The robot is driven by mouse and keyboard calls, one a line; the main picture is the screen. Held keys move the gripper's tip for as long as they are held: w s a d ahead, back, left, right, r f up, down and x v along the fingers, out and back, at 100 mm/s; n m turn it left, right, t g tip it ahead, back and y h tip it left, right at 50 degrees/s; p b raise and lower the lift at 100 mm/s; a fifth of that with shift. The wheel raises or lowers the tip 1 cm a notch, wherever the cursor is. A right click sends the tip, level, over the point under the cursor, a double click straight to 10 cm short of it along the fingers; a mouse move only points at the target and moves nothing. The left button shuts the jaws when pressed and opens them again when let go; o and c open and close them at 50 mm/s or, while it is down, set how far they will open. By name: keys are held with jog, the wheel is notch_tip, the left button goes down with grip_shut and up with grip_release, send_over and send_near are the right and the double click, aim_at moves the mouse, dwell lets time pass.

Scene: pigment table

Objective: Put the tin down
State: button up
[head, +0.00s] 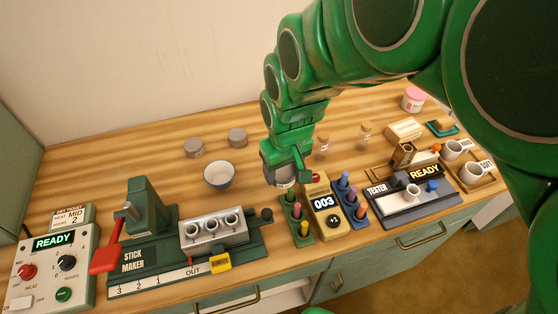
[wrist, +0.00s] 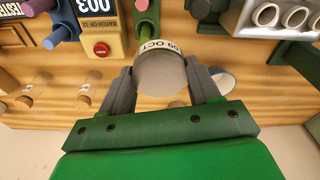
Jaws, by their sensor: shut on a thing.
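My gripper (head: 285,170) is above the table, left of the 003 counter. It is shut on a grey tin (wrist: 162,78), with one finger on each side. The tin has a pale label reading "09 OCT" in the wrist view. In the head view only part of the held tin (head: 284,183) shows below the fingers. I cannot tell whether its base touches the table (head: 120,166). Two similar tins, one at left (head: 195,148) and one at right (head: 237,138), stand near the wall.
A blue-white bowl (head: 219,176) stands left of my gripper. The stick maker (head: 150,245) is front left. The 003 counter (head: 322,208) stands between holders of coloured sticks. Two corked jars (head: 365,132) stand behind. Bare wood lies between tins and jars.

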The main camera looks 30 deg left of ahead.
jog(key=shift+s+d+r, duration=0.35)
jog(key=shift+s+d, duration=0.15)
jog(key=w+a, duration=0.4)
jog(key=w, duration=1.1)
jog(key=w+a+f, duration=0.2)
jog(key=w+f, duration=0.1)
jog(key=w+a+f, duration=0.3)
jog(key=w, duration=0.1)
jog(key=w+a+f, duration=0.3)
jog(key=w, duration=0.1)
jog(key=shift+w+a, duration=0.15)
jog(key=shift+w+a+f, duration=0.15)
jog(key=shift+f, duration=1.7)
jog(key=o, duration=1.1)
jog(key=shift+f, duration=0.1)
